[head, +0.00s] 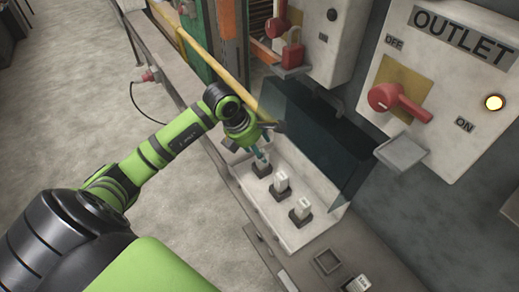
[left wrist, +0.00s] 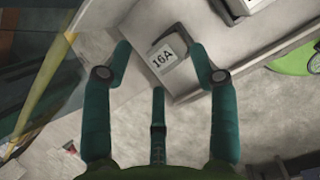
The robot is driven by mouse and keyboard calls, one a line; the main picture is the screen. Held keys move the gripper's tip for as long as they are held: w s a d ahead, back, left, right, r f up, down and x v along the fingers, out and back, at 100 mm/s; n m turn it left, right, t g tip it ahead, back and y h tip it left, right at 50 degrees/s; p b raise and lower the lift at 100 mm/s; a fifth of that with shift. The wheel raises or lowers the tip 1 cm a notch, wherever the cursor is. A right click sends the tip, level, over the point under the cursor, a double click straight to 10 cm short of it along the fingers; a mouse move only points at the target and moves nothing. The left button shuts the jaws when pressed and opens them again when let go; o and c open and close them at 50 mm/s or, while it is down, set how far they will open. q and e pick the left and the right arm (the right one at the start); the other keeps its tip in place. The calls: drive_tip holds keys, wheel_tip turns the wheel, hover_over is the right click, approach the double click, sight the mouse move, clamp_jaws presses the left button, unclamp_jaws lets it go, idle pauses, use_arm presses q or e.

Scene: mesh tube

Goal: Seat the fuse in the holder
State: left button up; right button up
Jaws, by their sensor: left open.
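A white fuse marked 16A (left wrist: 163,58) shows between and beyond my fingertips in the left wrist view. In the head view, the left gripper (head: 262,152) is over the farthest of three dark holders in a white open box (head: 295,232). Its teal fingers are spread in the wrist view (left wrist: 160,50), one on each side of the fuse; I cannot tell whether they touch it. White fuses stand in the middle holder (head: 281,182) and the nearest holder (head: 302,208). The farthest holder is partly hidden by my gripper. My right gripper is not seen.
A dark see-through cover (head: 318,135) stands raised behind the holders. A small square tray (head: 327,262) and a loose white piece (head: 358,284) are on the ledge at the bottom. An OUTLET panel with a red handle (head: 400,102) and a yellow rail (head: 215,65) stand nearby.

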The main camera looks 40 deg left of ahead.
use_arm(q)
drive_tip(key=b+v, duration=0.1)
drive_tip(key=v, duration=0.9)
drive_tip(key=shift+r+b, duration=0.2)
drive_tip(key=shift+b, duration=0.2)
drive_tip(key=shift+s, duration=0.15)
